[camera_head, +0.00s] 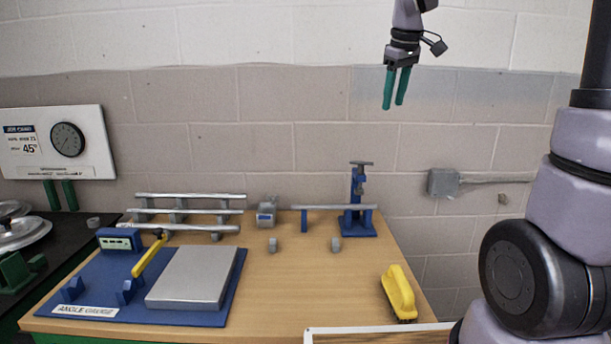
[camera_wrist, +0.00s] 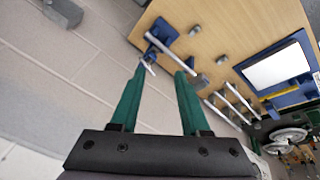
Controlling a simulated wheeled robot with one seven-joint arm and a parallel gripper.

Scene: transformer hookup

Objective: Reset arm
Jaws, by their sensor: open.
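My gripper (camera_head: 396,88) has two green fingers and hangs high above the back right of the workbench, in front of the block wall, pointing down. In the wrist view my gripper (camera_wrist: 160,85) shows its two fingers apart with nothing between them. It is open, empty and touches nothing. The wooden workbench (camera_head: 290,290) lies well below it.
The bench holds a blue angle-gauge board (camera_head: 90,270) with a grey plate (camera_head: 195,277), a rack of metal bars (camera_head: 190,210), a blue stand (camera_head: 357,215) and a yellow tool (camera_head: 398,292). A grey wall box (camera_head: 443,183) is at right. The bench middle is mostly clear.

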